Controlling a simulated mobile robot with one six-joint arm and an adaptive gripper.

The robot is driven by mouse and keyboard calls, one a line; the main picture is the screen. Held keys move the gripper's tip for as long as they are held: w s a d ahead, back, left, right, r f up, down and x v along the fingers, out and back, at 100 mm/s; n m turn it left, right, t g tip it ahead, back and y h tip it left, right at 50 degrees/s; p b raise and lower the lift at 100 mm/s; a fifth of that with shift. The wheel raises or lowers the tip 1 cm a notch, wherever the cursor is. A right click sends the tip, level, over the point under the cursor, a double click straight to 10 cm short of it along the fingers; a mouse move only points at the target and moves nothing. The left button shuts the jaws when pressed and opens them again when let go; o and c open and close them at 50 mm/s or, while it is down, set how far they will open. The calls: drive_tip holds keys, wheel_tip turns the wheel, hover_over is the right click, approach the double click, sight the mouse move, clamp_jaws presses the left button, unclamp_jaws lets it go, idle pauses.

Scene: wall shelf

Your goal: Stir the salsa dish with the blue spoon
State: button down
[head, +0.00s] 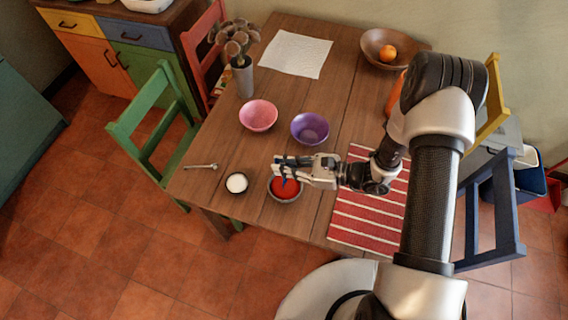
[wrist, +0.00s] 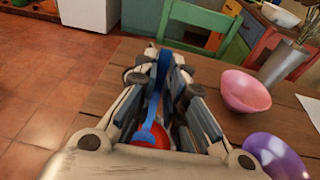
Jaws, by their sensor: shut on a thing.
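The salsa dish (head: 286,195) is a small dark-rimmed bowl with red contents near the table's front edge. My gripper (head: 279,167) is directly above it, shut on the blue spoon (wrist: 153,120). In the wrist view the spoon runs between the fingers, with its wider end over the red salsa (wrist: 152,140). In the head view only a little blue (head: 284,180) shows under the fingers, against the red. The gripper hides much of the dish, and I cannot tell how deep the spoon reaches.
A small dark bowl with white contents (head: 237,183) stands just left of the dish. A metal spoon (head: 201,166) lies farther left. Pink (head: 258,116) and purple (head: 310,128) bowls stand behind. A red striped mat (head: 350,225) lies right. The vase (head: 243,80) stands farther back.

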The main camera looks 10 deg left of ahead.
drive_tip(key=shift+d, duration=0.1)
idle(0.5)
drive_tip(key=shift+a+r+p, duration=0.25)
drive_tip(key=shift+r+p, duration=0.55)
drive_tip(key=shift+r, duration=0.35)
drive_tip(key=shift+a+r+p, duration=0.25)
drive_tip(key=shift+r+p, duration=0.5)
drive_tip(key=shift+r, duration=0.4)
drive_tip(key=shift+r, duration=0.1)
wheel_tip(320, 180, up, 5)
drive_tip(key=p, duration=0.3)
